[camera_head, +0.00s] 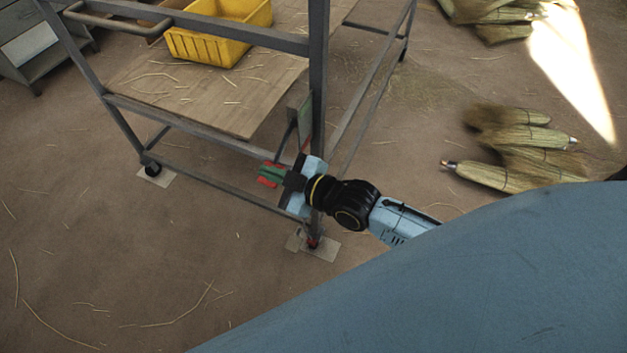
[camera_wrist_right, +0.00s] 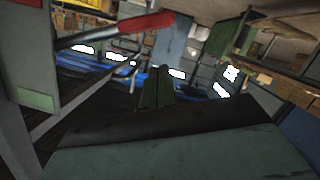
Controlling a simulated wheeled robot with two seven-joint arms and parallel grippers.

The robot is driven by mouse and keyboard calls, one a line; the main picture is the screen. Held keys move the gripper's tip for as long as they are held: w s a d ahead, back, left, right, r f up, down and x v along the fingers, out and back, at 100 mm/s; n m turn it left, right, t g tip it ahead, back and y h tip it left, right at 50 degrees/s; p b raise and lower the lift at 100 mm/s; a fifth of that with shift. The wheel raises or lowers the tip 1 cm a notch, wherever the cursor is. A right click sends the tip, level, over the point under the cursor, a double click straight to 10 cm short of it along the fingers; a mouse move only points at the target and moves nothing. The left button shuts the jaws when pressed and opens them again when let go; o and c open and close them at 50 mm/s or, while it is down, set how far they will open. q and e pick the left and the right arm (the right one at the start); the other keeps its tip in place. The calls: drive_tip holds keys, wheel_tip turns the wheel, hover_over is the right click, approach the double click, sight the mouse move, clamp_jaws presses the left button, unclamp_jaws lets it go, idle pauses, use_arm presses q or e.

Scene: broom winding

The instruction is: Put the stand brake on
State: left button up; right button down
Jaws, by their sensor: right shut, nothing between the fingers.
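The stand is a grey metal frame (camera_head: 200,133) with a wooden shelf (camera_head: 225,98). A lever with a red handle (camera_wrist_right: 140,25), likely its brake, crosses the upper left of the right wrist view. In the head view red (camera_head: 267,182) shows on both sides of the green fingertips. My right gripper (camera_head: 271,174) is beside the stand's near leg, its fingers shut and empty. Its shut fingers (camera_wrist_right: 158,88) show below the red handle in the wrist view. I cannot tell whether they touch the handle. My left gripper is out of view.
A yellow crate (camera_head: 215,45) sits on the shelf. The near leg stands on a pale floor plate (camera_head: 322,249). Straw bundles (camera_head: 530,150) lie on the floor at the right. The floor left of the stand is mostly clear, with loose straws.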

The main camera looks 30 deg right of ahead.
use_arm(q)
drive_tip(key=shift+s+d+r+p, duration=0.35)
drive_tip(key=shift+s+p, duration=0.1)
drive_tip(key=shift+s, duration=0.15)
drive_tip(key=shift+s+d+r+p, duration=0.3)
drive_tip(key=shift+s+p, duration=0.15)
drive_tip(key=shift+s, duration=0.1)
use_arm(e)
drive_tip(key=v, duration=1)
drive_tip(key=shift+r, duration=0.15)
